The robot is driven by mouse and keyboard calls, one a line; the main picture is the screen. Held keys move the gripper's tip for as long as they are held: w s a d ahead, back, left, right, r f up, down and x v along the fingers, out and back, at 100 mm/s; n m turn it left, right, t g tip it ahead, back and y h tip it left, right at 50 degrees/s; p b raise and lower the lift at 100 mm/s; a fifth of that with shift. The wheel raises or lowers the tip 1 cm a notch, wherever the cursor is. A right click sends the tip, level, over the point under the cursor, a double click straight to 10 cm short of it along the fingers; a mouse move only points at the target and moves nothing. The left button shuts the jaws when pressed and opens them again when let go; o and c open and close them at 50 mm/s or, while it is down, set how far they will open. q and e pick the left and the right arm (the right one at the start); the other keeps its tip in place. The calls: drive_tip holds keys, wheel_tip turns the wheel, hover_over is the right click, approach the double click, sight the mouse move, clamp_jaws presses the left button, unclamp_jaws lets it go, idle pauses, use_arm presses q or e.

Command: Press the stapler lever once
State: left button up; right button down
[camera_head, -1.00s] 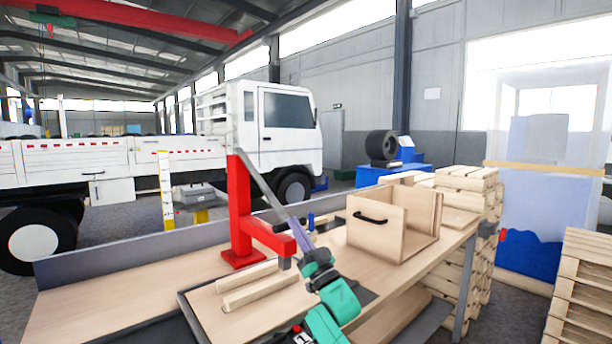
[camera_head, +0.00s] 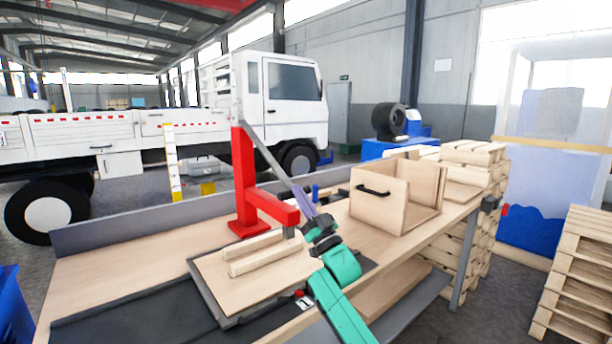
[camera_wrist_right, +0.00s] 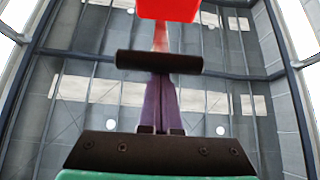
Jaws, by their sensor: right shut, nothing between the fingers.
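The stapler is a red stand (camera_head: 244,185) with a red arm reaching right over the bench. Its grey lever (camera_head: 266,153) slopes down to the right from the top of the post. My right gripper (camera_head: 297,191) is shut and empty, its purple fingers at the lower end of the lever. In the right wrist view a dark crossbar (camera_wrist_right: 160,61) lies across the shut fingers (camera_wrist_right: 160,82), with a red part (camera_wrist_right: 168,9) above it. I cannot tell whether the fingers touch the lever. My left gripper is not in view.
A wooden board (camera_head: 235,290) with two wooden strips (camera_head: 262,257) lies in front of the stand. An open wooden box (camera_head: 378,212) with a black handle stands to the right on the bench (camera_head: 130,262). Stacked pallets (camera_head: 475,235) stand beyond the bench's right end.

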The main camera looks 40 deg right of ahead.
use_arm(q)
drive_tip(key=b, duration=0.1)
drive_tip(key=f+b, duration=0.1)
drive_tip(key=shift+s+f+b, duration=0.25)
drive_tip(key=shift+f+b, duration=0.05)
drive_tip(key=shift+b, duration=0.05)
use_arm(e)
drive_tip(key=v, duration=0.9)
drive_tip(key=shift+s, duration=0.5)
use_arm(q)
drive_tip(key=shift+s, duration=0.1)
use_arm(e)
drive_tip(key=shift+r, duration=0.15)
